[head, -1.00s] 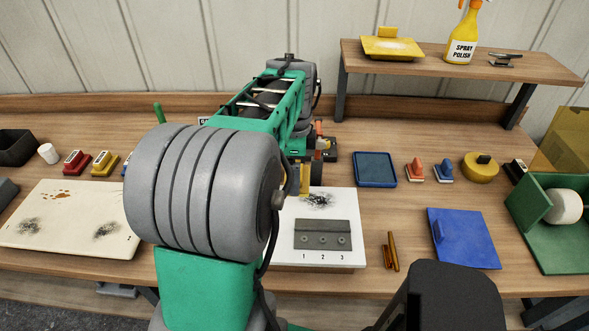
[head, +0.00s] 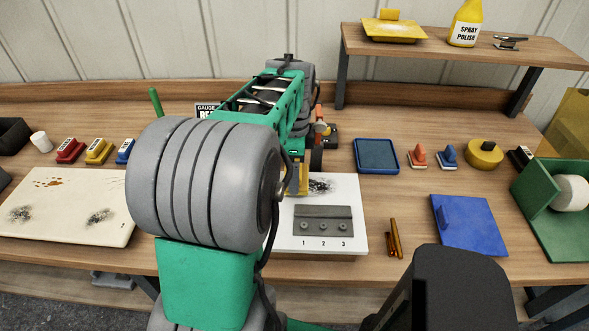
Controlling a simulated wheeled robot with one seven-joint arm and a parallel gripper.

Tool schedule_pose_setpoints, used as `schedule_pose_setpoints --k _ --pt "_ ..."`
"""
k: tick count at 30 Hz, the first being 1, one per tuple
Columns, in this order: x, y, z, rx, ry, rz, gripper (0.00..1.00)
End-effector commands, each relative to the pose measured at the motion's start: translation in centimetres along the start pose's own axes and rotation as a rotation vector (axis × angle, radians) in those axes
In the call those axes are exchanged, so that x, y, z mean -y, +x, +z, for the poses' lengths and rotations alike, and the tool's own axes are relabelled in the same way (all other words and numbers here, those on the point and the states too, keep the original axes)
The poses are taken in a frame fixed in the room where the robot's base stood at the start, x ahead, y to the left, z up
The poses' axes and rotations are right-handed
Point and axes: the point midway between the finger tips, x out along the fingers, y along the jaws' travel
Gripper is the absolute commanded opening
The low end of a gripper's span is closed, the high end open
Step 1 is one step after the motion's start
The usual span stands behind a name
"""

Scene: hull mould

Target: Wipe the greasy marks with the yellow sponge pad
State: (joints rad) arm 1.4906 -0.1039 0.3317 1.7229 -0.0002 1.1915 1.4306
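Dark greasy smudges mark the cream board at the left, one at its left (head: 20,214) and one at its right (head: 99,216). Another dark mark (head: 320,187) is on the white board (head: 354,245), partly hidden. A yellow block with a pale label (head: 97,151) stands between a red and a blue one. A yellow plate with a grip (head: 394,30) lies on the shelf. I cannot tell which is the sponge pad. My gripper is mostly hidden by my arm; a yellow piece (head: 303,181) shows there beside the dark mark, and I cannot tell whether it is held.
The white board bears a grey plate (head: 322,219) above numbers. To its right are amber rods (head: 395,238), a blue tray (head: 376,169), a blue plate with a grip (head: 470,228) and a round yellow pad (head: 485,153). A green stand (head: 560,222) is far right. Brown spots (head: 48,183) mark the cream board.

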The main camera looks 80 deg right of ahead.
Motion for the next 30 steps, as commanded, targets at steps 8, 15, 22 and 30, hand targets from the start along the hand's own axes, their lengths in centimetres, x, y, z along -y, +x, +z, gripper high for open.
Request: schedule_pose_setpoints --k 8,15,22,30 --pt "0.0 0.5 0.0 0.0 0.0 0.0 0.52" --pt "0.0 1.0 0.0 0.0 0.0 0.0 0.52" --pt "0.0 1.5 0.0 0.0 0.0 0.001 0.52" --pt "0.0 2.0 0.0 0.0 0.0 0.0 0.52"
